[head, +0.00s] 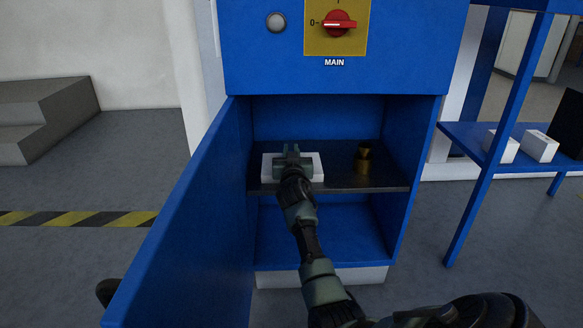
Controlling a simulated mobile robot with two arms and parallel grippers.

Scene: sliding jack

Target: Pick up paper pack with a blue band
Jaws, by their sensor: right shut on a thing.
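A white pack (269,168) lies flat on the dark shelf inside the open blue cabinet, at the shelf's left side. No blue band shows on it; my gripper covers its middle. My right gripper (292,157) reaches in from below and is shut on the white pack, across its middle. The pack appears to be at shelf level; I cannot tell whether it is raised. My left gripper is not in view.
A brass-coloured cylindrical part (363,158) stands on the shelf right of the pack. The cabinet door (185,215) is open at the left. A red switch (339,24) is above. White boxes (539,146) sit on a blue rack at the right.

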